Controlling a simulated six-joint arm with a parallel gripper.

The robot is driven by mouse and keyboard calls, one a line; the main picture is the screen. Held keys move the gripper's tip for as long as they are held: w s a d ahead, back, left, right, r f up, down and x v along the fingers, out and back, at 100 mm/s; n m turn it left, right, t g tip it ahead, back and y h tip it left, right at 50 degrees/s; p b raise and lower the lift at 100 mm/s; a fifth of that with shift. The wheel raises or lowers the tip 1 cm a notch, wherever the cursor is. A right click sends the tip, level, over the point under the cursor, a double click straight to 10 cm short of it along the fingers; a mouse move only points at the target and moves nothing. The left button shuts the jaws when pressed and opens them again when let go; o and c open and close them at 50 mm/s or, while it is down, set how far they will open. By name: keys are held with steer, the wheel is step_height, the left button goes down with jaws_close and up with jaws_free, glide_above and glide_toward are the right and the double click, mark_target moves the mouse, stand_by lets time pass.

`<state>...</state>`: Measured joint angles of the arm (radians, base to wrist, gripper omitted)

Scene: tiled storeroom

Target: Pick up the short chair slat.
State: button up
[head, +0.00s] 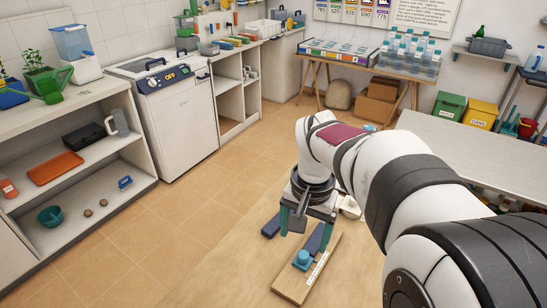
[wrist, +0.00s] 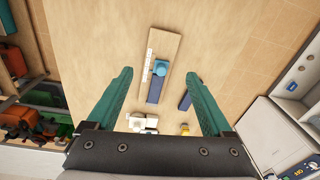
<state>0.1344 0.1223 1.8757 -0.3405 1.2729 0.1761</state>
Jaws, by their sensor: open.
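Two dark blue slats lie below my gripper. One slat (wrist: 185,101) lies apart on the tabletop; the head view shows it left of the fingers (head: 270,227). The other slat (wrist: 154,92) lies at the near end of a wooden board (wrist: 175,51) in the wrist view, next to a light blue cylinder (wrist: 160,67); it also shows in the head view (head: 313,243). I cannot tell for sure which is the short chair slat. My gripper (wrist: 160,74) is open and empty, its teal fingers (head: 305,228) pointing down above these things.
A white ruled strip (wrist: 149,62) lies along the board. White pieces (wrist: 142,122) and a small yellow thing (wrist: 185,129) lie close by. Wooden surface left of the board is clear. A grey-topped table (head: 480,150) stands to the right, shelves (head: 75,175) to the left.

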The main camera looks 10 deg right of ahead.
steer(key=m+h, duration=0.1)
glide_toward(317, 237)
steer(key=f, duration=0.8)
steer(key=shift+w+d+f, duration=0.2)
steer(key=shift+d+f, duration=0.15)
steer(key=shift+d, duration=0.05)
steer(key=shift+r, duration=0.1)
jaws_close()
